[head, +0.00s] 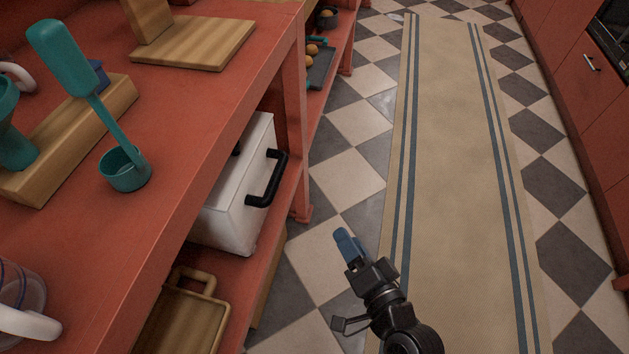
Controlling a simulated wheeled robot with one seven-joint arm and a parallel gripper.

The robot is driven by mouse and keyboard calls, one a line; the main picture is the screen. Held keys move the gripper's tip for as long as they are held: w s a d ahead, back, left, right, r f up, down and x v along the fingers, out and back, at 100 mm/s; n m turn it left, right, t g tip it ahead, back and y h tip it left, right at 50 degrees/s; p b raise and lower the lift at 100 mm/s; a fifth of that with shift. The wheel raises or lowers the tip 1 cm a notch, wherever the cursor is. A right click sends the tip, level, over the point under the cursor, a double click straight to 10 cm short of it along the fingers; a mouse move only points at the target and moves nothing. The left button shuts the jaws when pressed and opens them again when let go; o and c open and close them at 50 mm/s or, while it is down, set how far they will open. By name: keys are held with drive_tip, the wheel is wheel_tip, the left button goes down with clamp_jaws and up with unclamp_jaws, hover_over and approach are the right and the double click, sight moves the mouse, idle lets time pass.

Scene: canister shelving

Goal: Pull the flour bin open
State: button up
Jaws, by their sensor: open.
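A white bin (226,213) with a black handle (270,178) on its front stands on the shelf under the red counter; it is the likely flour bin, though I see no label. Its front is close to the shelf's edge and the counter hides part of its top. My gripper (350,246), with blue fingertips, is over the floor to the right of and nearer than the bin, apart from the handle. It is open and holds nothing. I see it nearly edge-on, so the gap between the fingers is hard to see.
The red counter (190,100) overhangs the shelf. On it are a teal scoop (125,170), a wooden block (75,140) and a cutting board (195,42). A wooden tray (185,315) lies on the shelf nearer me. The aisle with the beige runner (450,180) is clear.

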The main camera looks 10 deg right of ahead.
sight(276, 180)
drive_tip(key=w+a+m+b, duration=0.1)
drive_tip(key=w+a, duration=0.3)
drive_tip(key=w, duration=0.2)
drive_tip(key=w+a+f+m+y+b, duration=0.1)
drive_tip(key=w+a, duration=0.4)
drive_tip(key=w, duration=0.1)
drive_tip(key=w+a+y+b, duration=0.1)
drive_tip(key=w+a, duration=0.4)
drive_tip(key=w, duration=0.1)
drive_tip(key=shift+w+a+f+m+b, duration=0.1)
drive_tip(key=shift+w+f+m+b, duration=0.15)
drive_tip(key=shift+f+m+b, duration=0.15)
clamp_jaws()
